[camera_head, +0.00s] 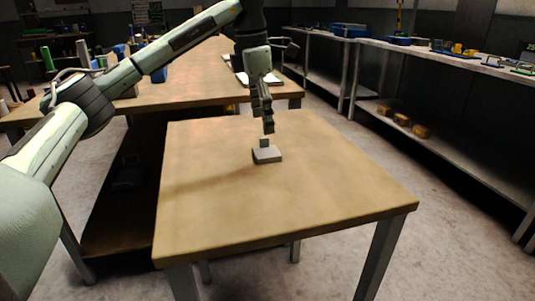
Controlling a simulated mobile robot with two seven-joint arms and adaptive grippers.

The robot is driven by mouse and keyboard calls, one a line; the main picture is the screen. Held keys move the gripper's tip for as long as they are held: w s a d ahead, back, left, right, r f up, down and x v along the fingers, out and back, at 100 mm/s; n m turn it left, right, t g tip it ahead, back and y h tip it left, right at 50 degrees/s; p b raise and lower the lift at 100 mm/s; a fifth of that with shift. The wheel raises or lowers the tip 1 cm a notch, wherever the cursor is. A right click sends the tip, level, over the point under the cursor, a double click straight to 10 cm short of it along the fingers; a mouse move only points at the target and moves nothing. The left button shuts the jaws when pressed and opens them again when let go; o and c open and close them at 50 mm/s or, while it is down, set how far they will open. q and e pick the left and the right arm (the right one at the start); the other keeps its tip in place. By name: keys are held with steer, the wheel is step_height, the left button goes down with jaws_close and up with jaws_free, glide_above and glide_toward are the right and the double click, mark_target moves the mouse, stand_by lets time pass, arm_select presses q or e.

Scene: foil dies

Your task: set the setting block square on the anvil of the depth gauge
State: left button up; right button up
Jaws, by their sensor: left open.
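A small pale grey piece (267,155) with a flat, roughly square base sits on the wooden table. A smaller grey block (264,143) shows on top of it, just under the fingers. I take these for the depth gauge's anvil and the setting block, but they are too small to be sure. My left gripper (268,131) points down right above the block and is open. I cannot tell whether its fingertips touch the block or whether the block sits square. My right gripper is not in view.
The wooden table (320,205) is otherwise clear around the grey piece. Another wooden bench (190,85) with several items stands behind it. Grey shelving (450,70) runs along the right, with several orange-brown blocks (402,120) on its lower shelf.

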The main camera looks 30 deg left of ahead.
mark_target(268, 151)
arm_select(q)
steer(key=f, duration=0.4)
steer(key=w+f, duration=0.1)
steer(key=f, duration=0.1)
steer(key=shift+d+f, duration=0.15)
steer(key=shift+f, duration=0.2)
steer(key=shift+w+f, duration=0.1)
steer(key=shift+f, duration=0.3)
steer(key=shift+r, duration=0.1)
steer(key=c, duration=1.7)
